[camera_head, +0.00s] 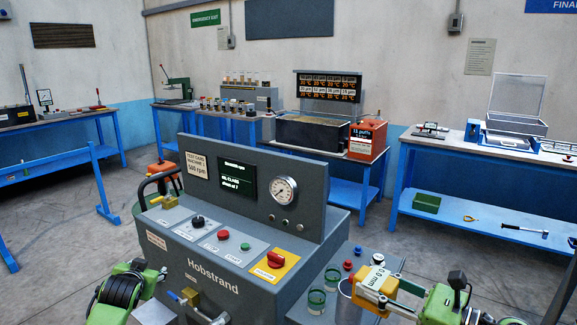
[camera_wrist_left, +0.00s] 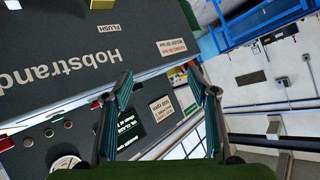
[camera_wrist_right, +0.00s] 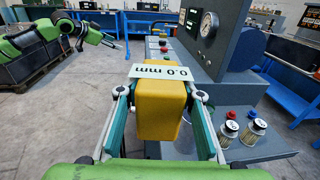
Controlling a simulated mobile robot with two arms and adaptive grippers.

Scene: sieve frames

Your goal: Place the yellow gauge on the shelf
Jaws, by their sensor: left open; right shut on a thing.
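The yellow gauge (camera_head: 387,287) is a yellow block with a white label reading "0.0 mm". My right gripper (camera_head: 374,290) is shut on it and holds it up at the right end of the grey Hobstrand machine. In the right wrist view the gauge (camera_wrist_right: 160,110) sits between both fingers (camera_wrist_right: 160,98), label on top. My left gripper (camera_head: 160,290) is open at the lower left of the head view, near the machine's front; its fingers (camera_wrist_left: 160,95) are apart and empty in the left wrist view. A blue lower shelf (camera_head: 470,220) shows under the right-hand bench.
The Hobstrand machine (camera_head: 220,278) fills the near middle, with knobs, a dial and a raised panel. Jars (camera_head: 317,300) stand beside the held gauge. The right shelf carries a green box (camera_head: 426,203), a small yellow item (camera_head: 470,218) and a long-handled tool (camera_head: 524,230), with bare room between.

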